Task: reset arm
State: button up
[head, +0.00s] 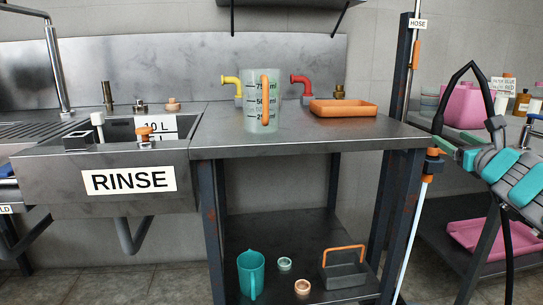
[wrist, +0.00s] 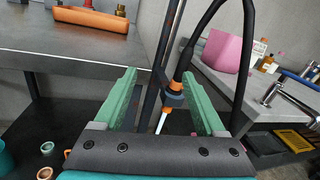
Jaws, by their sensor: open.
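My gripper (wrist: 160,76) has two green fingers spread wide apart in the wrist view, with nothing held between them. In the head view my gripper (head: 454,151) is at the right, near the hose post (head: 393,150) at the right end of the steel table. A black hose (wrist: 188,60) with an orange and grey fitting (wrist: 174,92) shows between the fingers in the wrist view. The fitting also shows in the head view (head: 433,160), with a white wand (head: 420,225) hanging down from it. I cannot tell how far it is from the fingers.
The steel table (head: 330,135) holds a measuring jug (head: 254,105) and an orange tray (head: 342,108). A RINSE sink (head: 60,185) is at the left. A teal jug (head: 250,272) and a grey caddy (head: 344,271) are on the lower shelf. A pink container (head: 463,108) stands at the right.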

jog(key=s+a+n+g+y+p, duration=0.15)
jog(key=a+n+y, duration=0.5)
jog(key=a, duration=0.85)
jog(key=a+n+g+y, duration=0.2)
jog(key=a+n+y, duration=0.1)
jog(key=a+n, duration=0.9)
jog(key=s+a+f+n+g+y, duration=0.1)
jog(key=s+a+f+n+g, duration=0.15)
jog(key=a, duration=0.35)
jog(key=s+a+f+n+g, duration=0.2)
jog(key=s+a+f, duration=0.1)
jog(key=a+f, duration=0.15)
jog(key=s+a+f+n+g+h+p, duration=0.3)
jog(key=s+f+n+g, duration=0.45)
jog(key=s+f, duration=0.8)
jog(key=s+d+f+n+g+h, duration=0.2)
jog(key=s+d, duration=0.2)
jog(key=s, duration=0.3)
jog(key=s+d+f+n+g+h, duration=0.2)
jog(key=s+d, duration=0.3)
jog(key=s, duration=0.3)
jog(key=shift+f+n+h, duration=0.45)
jog(key=shift+f+h, duration=0.2)
jog(key=shift+f, duration=0.15)
jog(key=shift+g, duration=0.25)
